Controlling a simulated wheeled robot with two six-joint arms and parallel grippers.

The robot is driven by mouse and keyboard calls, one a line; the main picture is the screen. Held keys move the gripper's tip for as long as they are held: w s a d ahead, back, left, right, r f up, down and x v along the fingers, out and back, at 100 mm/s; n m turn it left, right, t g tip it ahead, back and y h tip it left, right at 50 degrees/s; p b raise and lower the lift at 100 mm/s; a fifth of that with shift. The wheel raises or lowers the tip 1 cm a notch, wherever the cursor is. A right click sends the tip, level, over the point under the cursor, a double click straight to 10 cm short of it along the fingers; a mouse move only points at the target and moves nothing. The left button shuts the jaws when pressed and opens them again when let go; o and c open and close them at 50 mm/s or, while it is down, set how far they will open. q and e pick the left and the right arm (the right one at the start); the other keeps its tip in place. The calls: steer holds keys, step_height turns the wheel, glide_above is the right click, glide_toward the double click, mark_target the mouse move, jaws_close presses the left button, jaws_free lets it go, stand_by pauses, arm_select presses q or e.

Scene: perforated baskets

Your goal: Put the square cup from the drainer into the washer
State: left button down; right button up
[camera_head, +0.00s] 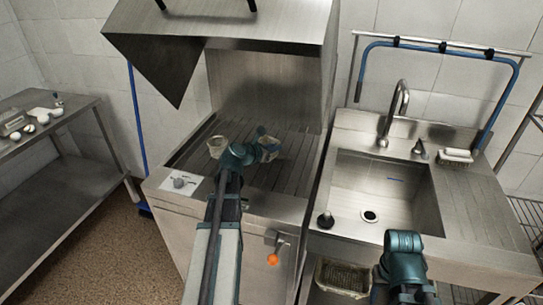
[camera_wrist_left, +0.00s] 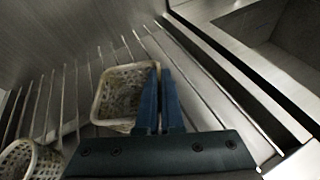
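The square cup, a pale perforated basket (camera_wrist_left: 115,100), stands on the slatted deck of the washer (camera_head: 195,150), whose hood is raised. In the head view the square cup (camera_head: 271,152) shows partly behind my left gripper (camera_head: 262,143). In the left wrist view my left gripper (camera_wrist_left: 160,75) has its two fingers close together at the cup's right wall, one on each side of it, and looks shut on that wall. A round perforated cup (camera_wrist_left: 28,160) stands to the left; it also shows in the head view (camera_head: 216,146). My right wrist shows at the lower right, but its fingers do not.
A sink (camera_head: 380,190) with a tap and a ribbed drainer (camera_head: 470,205) lies right of the washer. A brush (camera_head: 457,156) rests on the drainer's back edge. A steel table (camera_head: 60,150) stands at left.

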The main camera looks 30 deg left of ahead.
arm_select(q)
steer(key=shift+f+b, duration=1.7)
steer(key=shift+f, duration=0.05)
steer(key=shift+f, duration=0.15)
steer(key=c, duration=1.1)
jaws_free()
steer(key=shift+o, duration=0.2)
steer(key=shift+r, duration=0.3)
steer(key=p+v, duration=0.4)
steer(key=v, duration=0.6)
steer(key=shift+s+r, duration=0.15)
steer(key=shift+s, duration=0.15)
steer(key=shift+s+r+p, duration=0.15)
steer(key=shift+s+p, duration=0.2)
steer(key=shift+s, duration=0.3)
